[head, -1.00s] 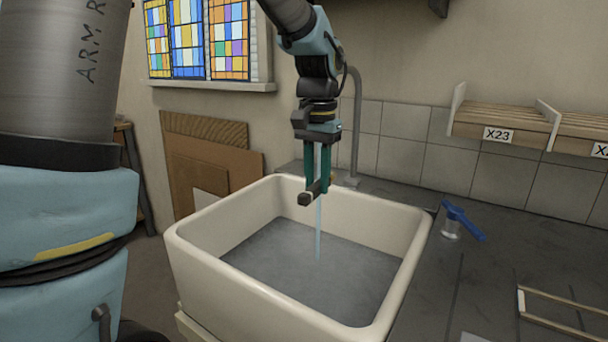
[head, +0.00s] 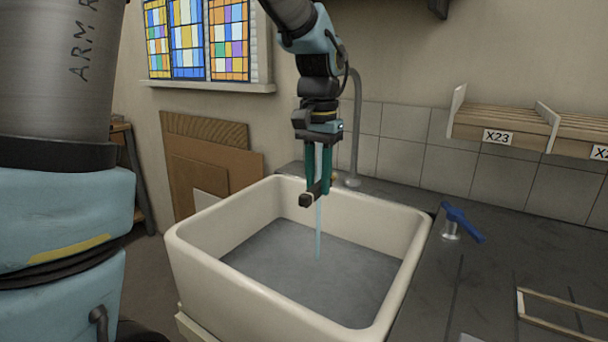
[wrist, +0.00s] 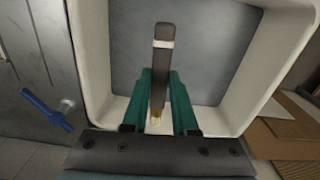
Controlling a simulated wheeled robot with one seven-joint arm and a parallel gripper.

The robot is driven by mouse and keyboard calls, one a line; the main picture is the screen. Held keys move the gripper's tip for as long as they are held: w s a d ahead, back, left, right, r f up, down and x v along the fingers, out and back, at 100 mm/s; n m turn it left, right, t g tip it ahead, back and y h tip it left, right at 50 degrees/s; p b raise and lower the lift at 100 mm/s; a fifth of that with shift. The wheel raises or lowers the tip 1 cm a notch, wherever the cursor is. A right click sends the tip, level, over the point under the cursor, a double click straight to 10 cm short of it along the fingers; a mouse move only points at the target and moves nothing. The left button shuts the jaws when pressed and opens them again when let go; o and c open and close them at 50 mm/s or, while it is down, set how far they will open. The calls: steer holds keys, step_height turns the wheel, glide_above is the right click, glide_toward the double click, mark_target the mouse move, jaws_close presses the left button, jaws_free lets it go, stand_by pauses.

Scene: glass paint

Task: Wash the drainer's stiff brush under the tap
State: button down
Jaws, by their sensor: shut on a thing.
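My gripper (head: 318,190) is shut on the stiff brush (head: 307,200), a small dark bar seen nearly end-on, and holds it above the sink (head: 400,290). The brush also shows in the wrist view (wrist: 161,65), lying between the two green fingers (wrist: 160,115), with a dark end, a pale band and a brownish body. A thin stream of water (head: 318,235) runs down at the brush into the sink. The grey tap pipe (head: 356,120) rises behind the sink. The blue tap lever (head: 462,222) stands on the counter to the right. The bristles cannot be made out clearly.
The dark counter (head: 470,275) right of the sink holds a pale wooden frame (head: 560,328). A shelf marked X23 (head: 500,122) hangs on the wall at right. Brown boards (head: 225,155) lean against the wall behind the sink's left side.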

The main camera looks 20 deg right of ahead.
steer(key=s+r, duration=0.1)
steer(key=s+r+p, duration=0.2)
steer(key=s, duration=0.1)
steer(key=shift+a+r, duration=0.2)
steer(key=shift+a, duration=0.05)
